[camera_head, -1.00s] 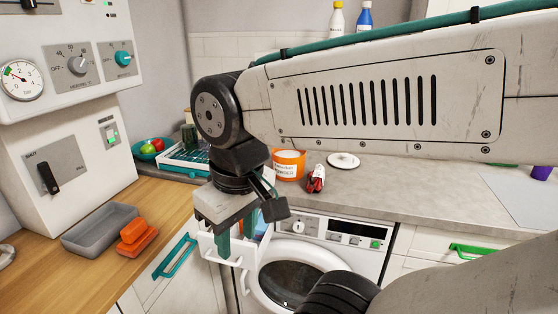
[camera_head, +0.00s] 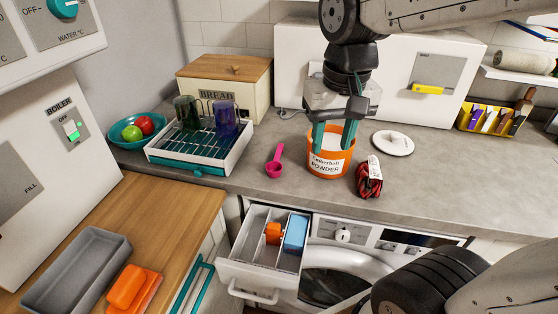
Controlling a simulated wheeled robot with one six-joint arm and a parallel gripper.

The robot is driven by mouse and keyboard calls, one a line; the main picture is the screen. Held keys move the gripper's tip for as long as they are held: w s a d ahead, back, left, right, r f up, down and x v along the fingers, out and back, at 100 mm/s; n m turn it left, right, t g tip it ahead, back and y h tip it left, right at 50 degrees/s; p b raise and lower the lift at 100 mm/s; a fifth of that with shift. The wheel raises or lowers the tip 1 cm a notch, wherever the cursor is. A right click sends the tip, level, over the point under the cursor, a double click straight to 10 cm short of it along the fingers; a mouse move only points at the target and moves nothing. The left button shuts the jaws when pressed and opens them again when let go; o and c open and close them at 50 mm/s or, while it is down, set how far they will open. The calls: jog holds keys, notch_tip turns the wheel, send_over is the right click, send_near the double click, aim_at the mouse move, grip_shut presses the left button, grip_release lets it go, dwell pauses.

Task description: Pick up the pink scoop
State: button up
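The pink scoop (camera_head: 275,164) lies on the grey counter, its round bowl toward the front and its handle pointing back. It is just left of an orange tub of powder (camera_head: 330,160) with a white label. My gripper (camera_head: 333,138) points down over the tub, its two teal fingers apart. The fingertips are at or just above the tub's opening; I cannot tell whether they reach inside. Nothing shows between the fingers. The gripper is to the right of the scoop and not touching it.
A dish rack (camera_head: 200,150) with two glasses stands left of the scoop. A red bundle (camera_head: 369,180) and a white lid (camera_head: 393,143) lie right of the tub. The detergent drawer (camera_head: 265,262) is open below. Bare counter lies in front of the scoop.

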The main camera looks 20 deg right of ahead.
jog(key=w+a+f+m, duration=0.15)
jog(key=w+f, duration=0.25)
jog(key=w, duration=0.8)
jog(key=m, duration=0.3)
send_over(277, 156)
jog(key=shift+g, duration=0.4)
notch_tip(277, 156, down, 5)
jog(key=shift+s+r, duration=0.1)
jog(key=shift+s, duration=0.05)
jog(key=shift+w+f, duration=0.2)
jog(key=shift+f, duration=0.1)
notch_tip(277, 156, down, 8)
jog(key=shift+r, duration=0.25)
grip_shut()
